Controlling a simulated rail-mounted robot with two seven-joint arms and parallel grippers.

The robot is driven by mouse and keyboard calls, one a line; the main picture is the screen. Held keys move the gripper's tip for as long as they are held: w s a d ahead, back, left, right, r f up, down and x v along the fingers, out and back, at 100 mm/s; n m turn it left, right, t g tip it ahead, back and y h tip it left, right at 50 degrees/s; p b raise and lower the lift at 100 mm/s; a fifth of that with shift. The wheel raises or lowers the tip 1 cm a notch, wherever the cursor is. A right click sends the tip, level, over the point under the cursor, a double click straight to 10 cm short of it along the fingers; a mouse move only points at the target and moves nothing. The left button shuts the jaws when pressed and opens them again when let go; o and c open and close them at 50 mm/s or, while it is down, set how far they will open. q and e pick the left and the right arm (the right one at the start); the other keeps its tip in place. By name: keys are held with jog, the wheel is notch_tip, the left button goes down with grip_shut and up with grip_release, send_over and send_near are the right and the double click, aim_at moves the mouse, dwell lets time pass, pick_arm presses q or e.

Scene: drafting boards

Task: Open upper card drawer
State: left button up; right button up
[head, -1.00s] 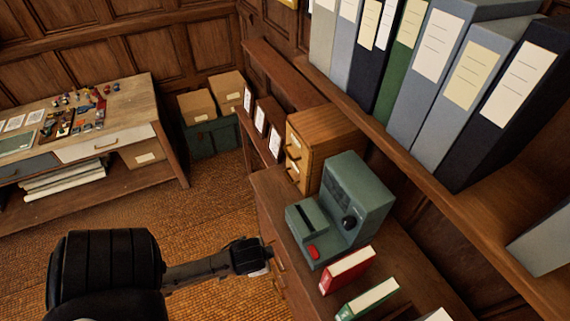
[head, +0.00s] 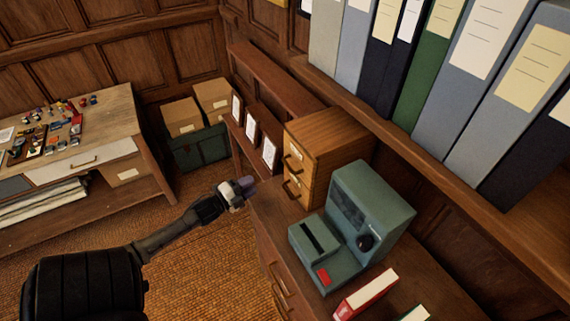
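A small wooden card cabinet (head: 335,139) stands on the desk top against the wall. Its front faces left and carries an upper card drawer (head: 297,152) and a lower card drawer (head: 297,189), each with a dark curved handle. Both drawers look closed. My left gripper (head: 246,187) is left of the cabinet, over the desk's edge and apart from the handles. Its fingers are small and blurred, so I cannot tell whether they are open. My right gripper is not in view.
Several framed cards (head: 251,132) stand behind the gripper. Large binders (head: 478,60) fill the shelf above.

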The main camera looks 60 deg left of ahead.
aim_at(288, 165)
pick_arm(q)
jog(key=w+d+r+m+h, duration=0.1)
jog(key=w, duration=0.3)
jog(key=w+r+m+t+p, duration=0.1)
jog(key=w+r, duration=0.1)
jog(key=w, duration=0.3)
jog(key=w+d+r+m+t+h, duration=0.1)
jog(key=w+r+m, duration=0.1)
jog(key=w, duration=0.2)
jog(key=shift+w+d+h+p, duration=0.15)
jog(key=shift+d+h+p, duration=0.15)
jog(key=shift+w, duration=0.15)
jog(key=shift+c, duration=0.4)
grip_shut()
